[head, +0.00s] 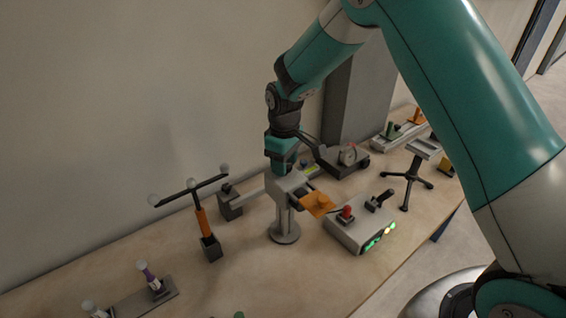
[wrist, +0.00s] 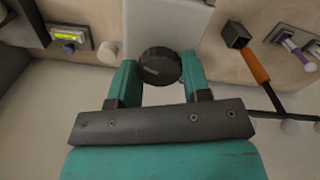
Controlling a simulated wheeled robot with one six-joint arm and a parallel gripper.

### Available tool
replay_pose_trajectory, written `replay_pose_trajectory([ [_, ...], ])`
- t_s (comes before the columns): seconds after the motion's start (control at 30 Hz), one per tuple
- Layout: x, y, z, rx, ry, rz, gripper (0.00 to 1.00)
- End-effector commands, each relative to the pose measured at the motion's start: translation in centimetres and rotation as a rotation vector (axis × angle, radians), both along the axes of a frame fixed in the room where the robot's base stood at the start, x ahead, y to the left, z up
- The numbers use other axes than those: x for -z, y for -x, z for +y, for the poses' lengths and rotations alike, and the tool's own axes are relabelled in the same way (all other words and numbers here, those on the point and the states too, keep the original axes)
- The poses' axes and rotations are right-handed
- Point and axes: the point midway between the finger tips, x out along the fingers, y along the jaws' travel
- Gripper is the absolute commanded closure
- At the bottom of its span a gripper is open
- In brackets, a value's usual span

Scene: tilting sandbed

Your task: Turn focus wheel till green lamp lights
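The focus wheel (wrist: 160,66) is a dark ribbed knob with a pale line on its face, in the wrist view. My gripper (wrist: 160,72) has one finger on each side of it, and both fingers appear to touch its rim. In the head view my gripper (head: 280,168) points down at the top of a grey instrument on a round-footed post (head: 285,232), and the wheel is hidden there. An orange piece (head: 318,204) sticks out from this instrument. A grey control box (head: 352,232) has lit green lamps (head: 373,243) on its front; I cannot tell which lamp is the task's.
The control box carries a red knob (head: 346,213) and a black lever (head: 382,198). An orange post with a dark crossbar (head: 203,222) stands left. A small panel with a lit yellow-green display (wrist: 68,37) lies behind. A tripod stand (head: 408,178) is at right.

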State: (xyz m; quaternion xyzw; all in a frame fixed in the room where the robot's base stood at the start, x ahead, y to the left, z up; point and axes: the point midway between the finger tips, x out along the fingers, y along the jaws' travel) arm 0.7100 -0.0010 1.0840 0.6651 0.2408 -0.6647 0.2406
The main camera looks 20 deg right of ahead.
Motion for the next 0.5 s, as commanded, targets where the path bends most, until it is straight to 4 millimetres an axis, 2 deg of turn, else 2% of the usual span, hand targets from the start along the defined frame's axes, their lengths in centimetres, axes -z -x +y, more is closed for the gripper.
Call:
replay_pose_trajectory([
  [0.03, 0.07, 0.22, -0.03, -0.001, 0.002, 0.009, 0.47],
  [0.1, 0.07, 0.19, -0.02, -0.001, 0.001, 0.008, 0.31],
  [0.37, 0.01, 0.08, 0.03, -0.001, 0.001, 0.003, 0.31],
  [0.5, -0.75, -0.03, 0.05, -0.001, 0.0, 0.0, 0.31],
])
